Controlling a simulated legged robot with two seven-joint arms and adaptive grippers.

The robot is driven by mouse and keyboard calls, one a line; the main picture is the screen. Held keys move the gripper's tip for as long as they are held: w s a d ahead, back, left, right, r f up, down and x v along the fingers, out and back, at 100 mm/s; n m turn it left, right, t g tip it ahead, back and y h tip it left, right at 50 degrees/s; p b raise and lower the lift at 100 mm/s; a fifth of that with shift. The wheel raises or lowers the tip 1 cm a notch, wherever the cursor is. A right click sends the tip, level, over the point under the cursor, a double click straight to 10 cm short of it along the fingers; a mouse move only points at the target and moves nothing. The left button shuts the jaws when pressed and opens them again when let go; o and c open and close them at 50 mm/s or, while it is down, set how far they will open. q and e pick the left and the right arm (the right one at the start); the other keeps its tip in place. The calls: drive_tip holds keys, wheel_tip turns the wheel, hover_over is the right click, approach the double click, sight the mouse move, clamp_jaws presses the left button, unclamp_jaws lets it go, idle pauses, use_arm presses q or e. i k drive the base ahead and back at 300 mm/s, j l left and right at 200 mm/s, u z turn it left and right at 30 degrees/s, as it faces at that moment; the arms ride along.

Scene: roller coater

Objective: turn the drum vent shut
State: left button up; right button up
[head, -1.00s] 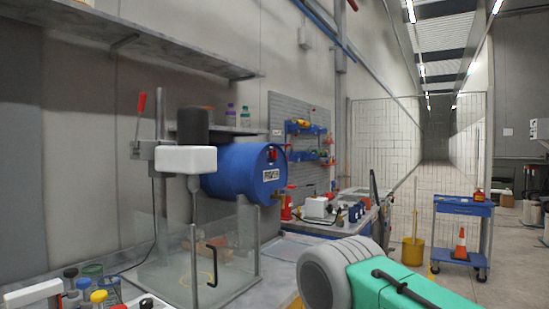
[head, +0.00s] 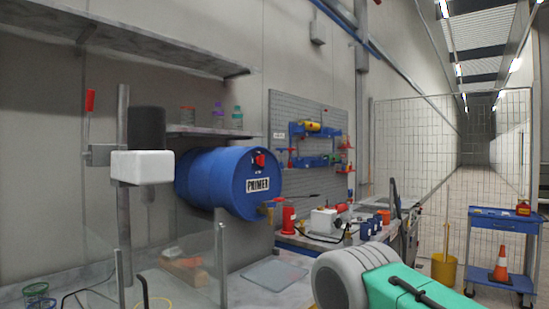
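A blue drum (head: 215,182) labelled PRIMER lies on its side beneath a small shelf, left of the middle of the head view. A small red vent cap (head: 260,160) sits high on its end face. A brass-coloured tap (head: 268,206) sticks out low on the same face. Whether the vent is open or shut cannot be told at this size. Neither of my grippers shows in the head view.
A blue cart (head: 503,225) stands at right.

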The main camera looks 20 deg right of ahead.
sight(260, 160)
drive_tip(key=i+l+u, duration=0.2)
drive_tip(key=l, duration=0.75)
drive_tip(key=i+l+u, duration=0.25)
drive_tip(key=l, duration=0.7)
drive_tip(key=l+u, duration=0.2)
drive_tip(key=l, duration=0.75)
